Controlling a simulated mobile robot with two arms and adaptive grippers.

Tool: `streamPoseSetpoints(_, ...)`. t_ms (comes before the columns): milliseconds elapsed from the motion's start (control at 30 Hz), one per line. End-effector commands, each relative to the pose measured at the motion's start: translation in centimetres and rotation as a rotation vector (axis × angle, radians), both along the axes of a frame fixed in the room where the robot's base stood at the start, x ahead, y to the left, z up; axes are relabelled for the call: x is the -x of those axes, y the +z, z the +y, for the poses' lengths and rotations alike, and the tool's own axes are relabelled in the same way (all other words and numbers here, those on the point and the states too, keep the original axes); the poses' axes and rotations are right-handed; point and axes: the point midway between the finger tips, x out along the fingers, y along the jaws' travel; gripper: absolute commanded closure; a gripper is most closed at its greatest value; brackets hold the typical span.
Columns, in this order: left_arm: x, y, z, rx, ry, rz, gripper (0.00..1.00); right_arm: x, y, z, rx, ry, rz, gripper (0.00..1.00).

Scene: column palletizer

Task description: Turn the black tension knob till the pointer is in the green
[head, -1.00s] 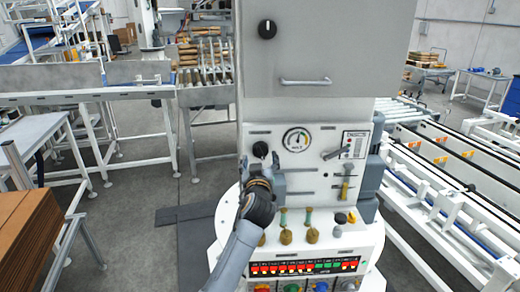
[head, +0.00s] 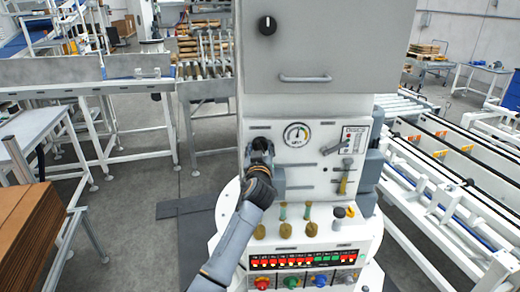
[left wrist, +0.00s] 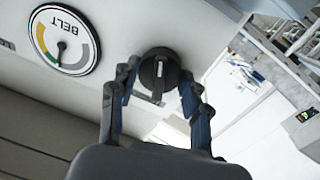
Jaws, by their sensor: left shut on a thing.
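The black tension knob (left wrist: 160,70) is on the pale panel in the left wrist view, with a light mark on its face. My left gripper (left wrist: 162,92) has a finger on each side of it and is shut on it. In the head view, my left gripper (head: 261,148) covers the knob. The round BELT gauge (left wrist: 62,40) is beside the knob and upside down in the left wrist view. Its dark pointer is near the end of the green band, but I cannot tell exactly where. The gauge (head: 296,134) also shows in the head view. My right gripper is out of view.
A lever plate (head: 354,140) is right of the gauge. Below are several small knobs and a sloped console (head: 305,262) with lit labels and coloured buttons. A grey cabinet door (head: 325,45) is above. A roller conveyor (head: 205,75) stands behind on the left.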

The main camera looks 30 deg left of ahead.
Motion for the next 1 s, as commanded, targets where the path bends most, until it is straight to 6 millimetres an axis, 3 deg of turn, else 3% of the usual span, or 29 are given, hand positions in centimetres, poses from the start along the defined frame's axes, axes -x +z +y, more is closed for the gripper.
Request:
streamPoseSetpoints(400,-0.01,0.06,-0.02,-0.187,0.001,0.138,0.85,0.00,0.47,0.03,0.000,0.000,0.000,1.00)
streamPoseSetpoints(767,-0.01,0.00,-0.02,-0.213,0.001,0.156,0.85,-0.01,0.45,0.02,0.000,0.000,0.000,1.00)
streamPoseSetpoints(800,-0.01,0.00,-0.02,-0.213,0.001,0.156,0.45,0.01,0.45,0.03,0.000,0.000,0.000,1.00)
streamPoseSetpoints(900,-0.01,0.00,-0.02,-0.212,0.001,0.156,0.30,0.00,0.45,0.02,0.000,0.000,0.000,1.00)
streamPoseSetpoints(1000,-0.01,0.01,-0.02,-0.212,0.001,0.155,0.30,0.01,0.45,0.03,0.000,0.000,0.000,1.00)
